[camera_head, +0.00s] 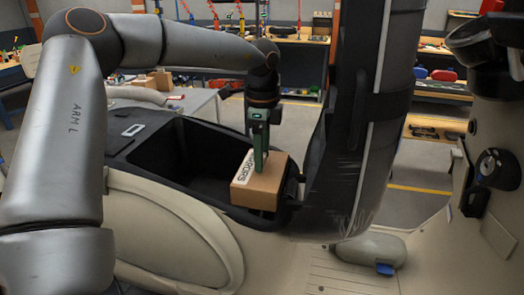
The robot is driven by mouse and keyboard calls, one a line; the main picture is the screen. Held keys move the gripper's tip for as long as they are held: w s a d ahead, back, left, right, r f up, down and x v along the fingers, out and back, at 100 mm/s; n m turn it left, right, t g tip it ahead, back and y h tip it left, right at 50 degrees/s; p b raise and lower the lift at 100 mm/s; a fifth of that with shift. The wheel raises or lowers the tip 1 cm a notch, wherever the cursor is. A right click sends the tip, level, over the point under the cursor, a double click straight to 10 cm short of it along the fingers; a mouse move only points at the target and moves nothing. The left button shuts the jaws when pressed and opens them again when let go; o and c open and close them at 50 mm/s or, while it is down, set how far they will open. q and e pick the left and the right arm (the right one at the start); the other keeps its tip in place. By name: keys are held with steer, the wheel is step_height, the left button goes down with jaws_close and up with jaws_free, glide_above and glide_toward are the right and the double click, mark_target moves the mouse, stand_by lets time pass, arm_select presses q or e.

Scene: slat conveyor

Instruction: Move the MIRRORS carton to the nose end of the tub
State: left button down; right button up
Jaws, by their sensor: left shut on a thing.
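The MIRRORS carton (265,191) is a brown cardboard box with a white label on top that reads partly as "MIRRORS". My left gripper (259,158) points down from above and is shut on the carton, its green fingers at the box's top. The tub (157,147) is a black open bin set in the cream body. The carton is at the tub's right end, over or at its near rim; I cannot tell whether it touches the tub. The tub's far floor is dark. My right gripper is not in view.
A tall dark padded upright (376,105) stands close to the right of the carton. A grey table (203,106) with boxes is behind the tub. Workbenches line the back. The tub's left part looks empty. A cream footwell floor (340,272) lies at the lower right.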

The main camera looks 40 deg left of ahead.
arm_select(q)
step_height(320, 180, down, 7)
steer(key=b, duration=0.5)
steer(key=shift+r, duration=0.15)
steer(key=shift+f+b, duration=0.3)
steer(key=shift+b, duration=0.2)
steer(key=shift+f, duration=0.1)
steer(key=shift+b, duration=0.3)
steer(key=shift+f+b, duration=0.3)
steer(key=shift+f, duration=0.05)
steer(key=shift+f, duration=0.2)
stand_by(0.5)
